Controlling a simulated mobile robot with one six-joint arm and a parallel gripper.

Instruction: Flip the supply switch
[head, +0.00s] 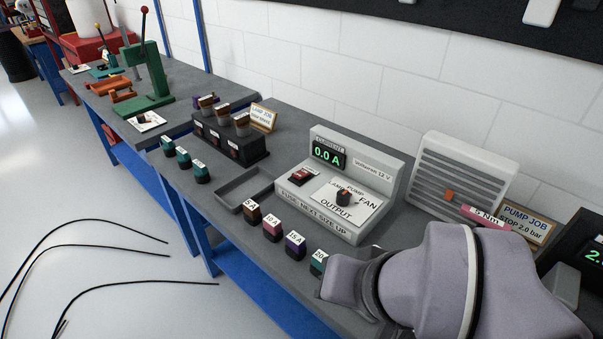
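The grey bench power supply (378,188) stands on the workbench against the white wall. Its green display (329,155) reads 0.0 A. A red rocker switch (303,175) sits on the left of its sloped panel; it is too small to tell which way it is tilted. To its right is a dark output knob (343,196) with a small orange mark, on a plate with the words lamp, pump, fan and output. My arm fills the lower right, right of and in front of the supply.
Several labelled fuses (272,228) stand in front of the supply, beside an empty grey tray (245,188). A black fuse block (231,146) stands to the left. A grey slatted heater-like unit (462,177) stands to the right. A green press (149,80) is farther left.

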